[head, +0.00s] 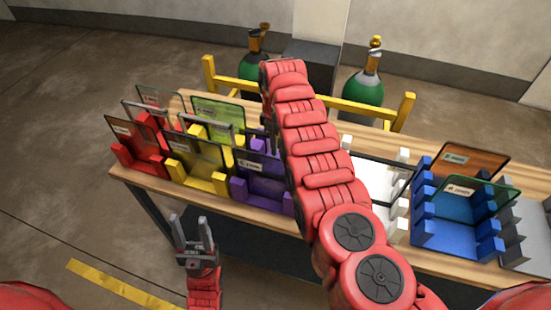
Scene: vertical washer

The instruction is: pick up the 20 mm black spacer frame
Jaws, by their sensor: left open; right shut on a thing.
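A thin dark frame (383,160) shows at the white rack (372,178), right of my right arm. It looks like a spacer frame, but I cannot read a size on it. My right arm rises across the middle of the head view and covers part of the bench. The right gripper is hidden behind the arm, so its fingers and anything in them cannot be seen. My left gripper (191,226) is open and empty, in front of the bench's left part and apart from the racks.
Red (148,163), yellow (208,182), purple (262,193) and blue (455,240) racks hold panes or frames on the wooden bench (222,200). A grey rack (530,240) stands far right. Green cylinders (364,88) and a yellow rail (378,113) are behind. Floor at left is clear.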

